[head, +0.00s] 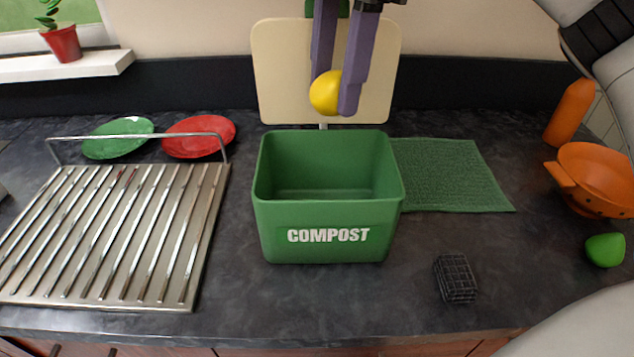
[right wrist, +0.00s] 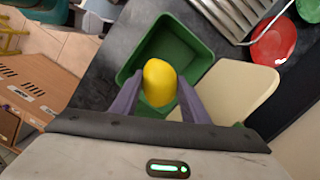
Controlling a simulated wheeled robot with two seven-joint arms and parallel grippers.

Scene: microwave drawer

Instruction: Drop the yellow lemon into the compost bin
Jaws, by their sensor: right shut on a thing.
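The yellow lemon (head: 325,92) is held between the purple fingers of my right gripper (head: 338,98), which is shut on it. In the head view the lemon shows above the back rim of the green compost bin (head: 328,245), in front of the cream board. The bin is open-topped, and the part of its inside that shows is empty. In the right wrist view the lemon (right wrist: 159,82) sits between the fingers (right wrist: 157,98), with the bin (right wrist: 190,45) behind it. My left gripper is not in view.
A metal drying rack (head: 115,235) stands left of the bin, with a green plate (head: 117,138) and a red plate (head: 198,136) behind. A cream board (head: 275,75) leans at the back. A green mat (head: 450,175), black sponge (head: 456,278), orange colander (head: 600,175) and lime (head: 605,250) lie right.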

